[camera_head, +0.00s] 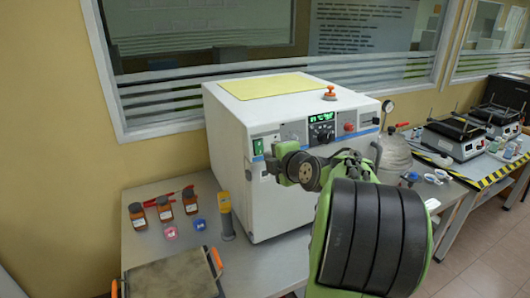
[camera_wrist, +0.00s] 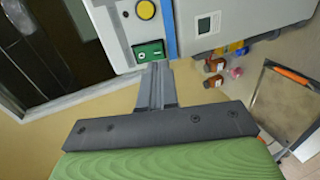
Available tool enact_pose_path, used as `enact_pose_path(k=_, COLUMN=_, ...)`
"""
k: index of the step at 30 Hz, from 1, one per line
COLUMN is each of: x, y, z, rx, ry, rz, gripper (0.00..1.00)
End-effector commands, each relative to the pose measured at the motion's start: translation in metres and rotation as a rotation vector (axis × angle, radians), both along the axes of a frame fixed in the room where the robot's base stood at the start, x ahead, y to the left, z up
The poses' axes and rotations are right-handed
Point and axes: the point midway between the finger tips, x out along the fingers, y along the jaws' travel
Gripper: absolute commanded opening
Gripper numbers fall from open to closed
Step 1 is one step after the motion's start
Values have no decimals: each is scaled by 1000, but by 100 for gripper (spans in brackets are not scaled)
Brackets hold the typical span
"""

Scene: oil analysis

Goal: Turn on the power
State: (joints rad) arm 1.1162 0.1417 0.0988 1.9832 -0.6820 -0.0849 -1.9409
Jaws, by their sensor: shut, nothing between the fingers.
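The white box-shaped machine (camera_head: 275,190) stands on the table in the head view. Its front panel carries a lit green display (camera_head: 321,118) and a green power switch (camera_head: 257,146) at the panel's left. The switch also shows in the wrist view as a green rocker (camera_wrist: 149,52). My gripper (camera_wrist: 157,66) is shut and empty, its fingertips close to the switch edge. I cannot tell whether they touch it. In the head view my arm covers part of the machine's front, and the fingertips are hard to make out.
Several brown bottles (camera_head: 164,208), small pink and blue items, and a yellow-handled tool (camera_head: 226,215) stand left of the machine. A tray (camera_head: 170,277) lies in front.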

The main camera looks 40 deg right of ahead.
Motion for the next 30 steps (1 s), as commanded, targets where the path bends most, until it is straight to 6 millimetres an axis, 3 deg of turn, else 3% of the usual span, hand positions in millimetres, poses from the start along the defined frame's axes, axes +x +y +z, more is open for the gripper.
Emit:
enact_pose_path(k=3, x=21, y=-5, z=-6, rx=2, ry=0, rz=3, gripper=0)
enact_pose_path(k=9, x=37, y=-11, z=-13, rx=0, ry=1, rz=0, gripper=0)
enact_pose_path(k=25, x=41, y=-13, z=-22, rx=-14, ry=-37, rz=-2, gripper=0)
enact_pose_path(k=30, x=41, y=-13, z=-16, rx=-12, ry=-38, rz=-2, gripper=0)
